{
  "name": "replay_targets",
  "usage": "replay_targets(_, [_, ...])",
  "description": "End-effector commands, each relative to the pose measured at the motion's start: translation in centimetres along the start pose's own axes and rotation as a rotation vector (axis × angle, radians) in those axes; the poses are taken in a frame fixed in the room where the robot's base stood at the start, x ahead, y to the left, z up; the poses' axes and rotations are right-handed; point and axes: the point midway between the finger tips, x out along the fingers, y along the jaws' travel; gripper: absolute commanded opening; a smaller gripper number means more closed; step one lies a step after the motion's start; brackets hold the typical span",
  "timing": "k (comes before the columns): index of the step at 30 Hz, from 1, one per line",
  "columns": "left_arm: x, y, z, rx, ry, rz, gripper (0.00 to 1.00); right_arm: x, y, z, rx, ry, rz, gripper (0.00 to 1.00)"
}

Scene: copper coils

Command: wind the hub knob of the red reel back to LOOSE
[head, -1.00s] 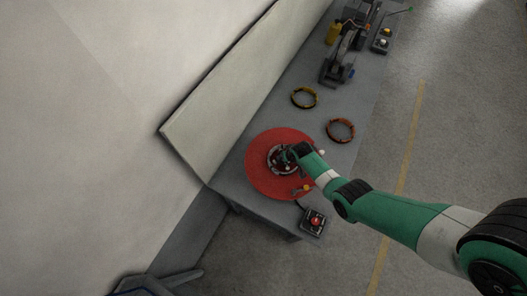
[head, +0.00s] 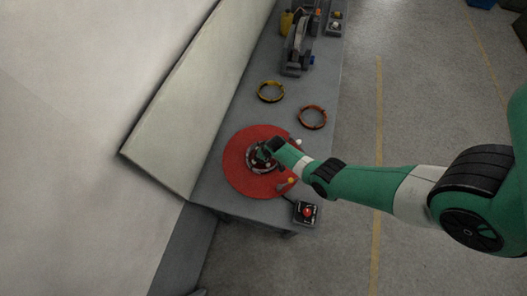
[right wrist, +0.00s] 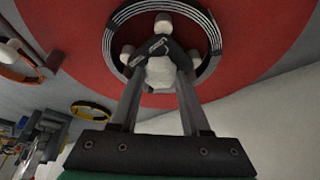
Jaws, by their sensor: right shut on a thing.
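The red reel (head: 238,172) lies flat at the near end of the grey bench. Its hub has a dark ring with pale lines, seen in the right wrist view (right wrist: 207,42). My right gripper (head: 264,155) reaches down over the hub from the right. In the right wrist view its fingers (right wrist: 160,75) are shut on the pale, faceted hub knob (right wrist: 161,73). Pale rounded pegs show around the knob there. The gripper hides much of the hub in the head view, and I cannot read any LOOSE mark. My left gripper is not in view.
A control box with a red button (head: 306,212) sits at the bench's near right corner. A yellow-black coil (head: 271,91) and an orange coil (head: 312,117) lie beyond the reel. A dark machine (head: 297,50) stands farther back. A pale panel (head: 165,115) runs along the left.

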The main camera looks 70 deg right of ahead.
Motion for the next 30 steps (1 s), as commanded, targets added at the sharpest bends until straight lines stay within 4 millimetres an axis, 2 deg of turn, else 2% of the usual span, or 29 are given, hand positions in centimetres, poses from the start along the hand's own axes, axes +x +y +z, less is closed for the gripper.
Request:
replay_targets(14, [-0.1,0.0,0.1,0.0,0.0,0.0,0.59,0.1,0.1,0.1,-0.07,-0.001,-0.03,0.0])
replay_targets(30, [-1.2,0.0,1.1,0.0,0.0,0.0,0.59,0.3,0.4,0.0,-0.434,0.001,-0.181,0.0])
